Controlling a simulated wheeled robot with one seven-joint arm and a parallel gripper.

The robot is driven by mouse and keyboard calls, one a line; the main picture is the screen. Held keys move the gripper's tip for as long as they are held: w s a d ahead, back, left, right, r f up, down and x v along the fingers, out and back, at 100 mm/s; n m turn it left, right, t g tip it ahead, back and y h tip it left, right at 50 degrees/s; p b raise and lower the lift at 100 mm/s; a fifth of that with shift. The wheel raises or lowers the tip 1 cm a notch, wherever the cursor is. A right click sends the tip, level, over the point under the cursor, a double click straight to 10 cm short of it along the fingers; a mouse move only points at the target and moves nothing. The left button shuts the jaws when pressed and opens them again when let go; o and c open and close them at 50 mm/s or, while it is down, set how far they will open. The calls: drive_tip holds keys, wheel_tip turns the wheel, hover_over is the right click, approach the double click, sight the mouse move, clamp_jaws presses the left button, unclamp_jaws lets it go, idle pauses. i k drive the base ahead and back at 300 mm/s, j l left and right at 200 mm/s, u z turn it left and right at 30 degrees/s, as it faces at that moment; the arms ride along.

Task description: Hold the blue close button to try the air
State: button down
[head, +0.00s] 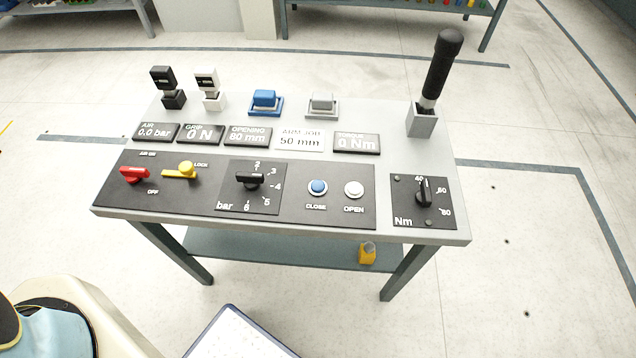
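The blue close button (317,187) is a small round button on the dark front panel (335,212), with the label CLOSE under it. The white open button (354,188) is just to its right. The AIR display (155,131) reads 0.0 bar, and the GRIP display (200,133) reads 0 N. The OPENING display (248,135) reads 80 mm. My gripper is not in the head view, and nothing touches the blue button.
On the panel are a red handle (134,174), a yellow lock handle (180,171) and a black bar dial (249,180). A Nm dial (424,192) is at the right. A tall black-handled tool (440,68) stands at the back right. Floor around the table is mostly clear.

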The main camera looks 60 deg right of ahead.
sight(317, 186)
drive_tip(key=k+l+z, duration=0.1)
drive_tip(key=z, duration=0.25)
drive_tip(key=k+l+z, duration=0.15)
drive_tip(key=z, duration=0.2)
drive_tip(key=k+l+z, duration=0.1)
drive_tip(key=l+z, duration=0.15)
drive_tip(key=z, duration=0.15)
